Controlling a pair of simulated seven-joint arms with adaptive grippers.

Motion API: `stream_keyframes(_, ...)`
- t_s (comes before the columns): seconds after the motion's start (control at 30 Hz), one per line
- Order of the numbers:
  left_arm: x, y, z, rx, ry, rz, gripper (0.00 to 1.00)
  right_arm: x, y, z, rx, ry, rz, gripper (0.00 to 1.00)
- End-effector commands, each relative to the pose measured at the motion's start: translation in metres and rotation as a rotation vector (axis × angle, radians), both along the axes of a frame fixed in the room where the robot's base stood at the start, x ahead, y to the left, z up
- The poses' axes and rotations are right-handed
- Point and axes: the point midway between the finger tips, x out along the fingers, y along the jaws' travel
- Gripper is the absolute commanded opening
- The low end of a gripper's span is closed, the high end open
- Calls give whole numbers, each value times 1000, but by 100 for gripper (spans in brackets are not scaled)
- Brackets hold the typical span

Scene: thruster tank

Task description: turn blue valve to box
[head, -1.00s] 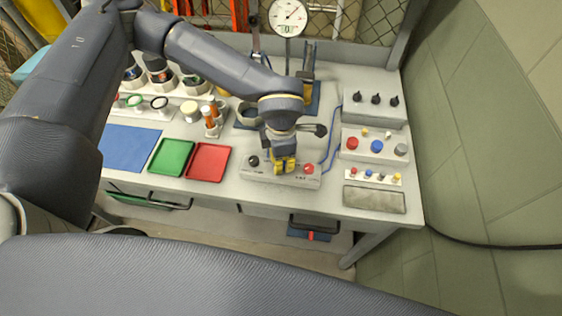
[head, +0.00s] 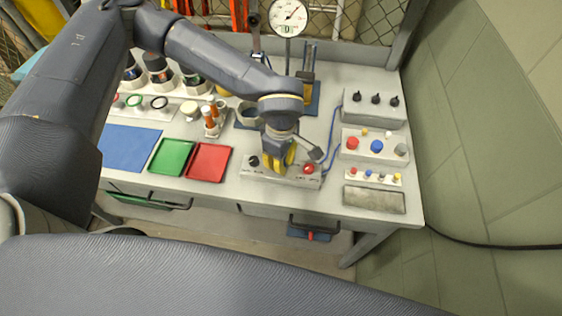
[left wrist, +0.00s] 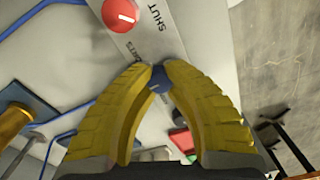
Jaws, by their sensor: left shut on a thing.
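The blue valve (left wrist: 158,80) is a small round knob with a pale line on its top, seen in the left wrist view. My left gripper (left wrist: 160,68) has its yellow fingertips closed on the knob from both sides. In the head view the left gripper (head: 282,166) reaches down onto the light grey valve panel (head: 262,179), and its fingers hide the blue valve there. A red valve (left wrist: 120,15) with a white line sits beside it, near the printed word SHUT. My right gripper is not in view.
A black knob (head: 254,161) is left of the gripper on the panel. A red tray (head: 208,162) and a green tray (head: 171,157) lie further left. A button box (head: 375,158) stands to the right, with a blue cable (head: 331,140) near the wrist.

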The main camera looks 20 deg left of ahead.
Motion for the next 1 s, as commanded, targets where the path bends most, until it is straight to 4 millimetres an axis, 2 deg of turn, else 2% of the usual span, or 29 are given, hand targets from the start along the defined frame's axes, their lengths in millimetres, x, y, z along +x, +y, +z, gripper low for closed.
stream_keyframes(0.63, 0, 0, 0, 0, 0, -43, 0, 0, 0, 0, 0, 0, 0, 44)
stream_keyframes(0.67, 0, 0, 0, 0, 0, -43, 15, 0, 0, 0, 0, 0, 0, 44)
stream_keyframes(0.7, 0, 0, 0, 0, 0, -43, 20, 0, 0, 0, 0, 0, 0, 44)
stream_keyframes(0.93, 0, 0, 0, 0, 0, -43, 46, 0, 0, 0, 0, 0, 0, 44)
stream_keyframes(1.0, 0, 0, 0, 0, 0, -43, 49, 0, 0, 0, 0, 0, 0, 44)
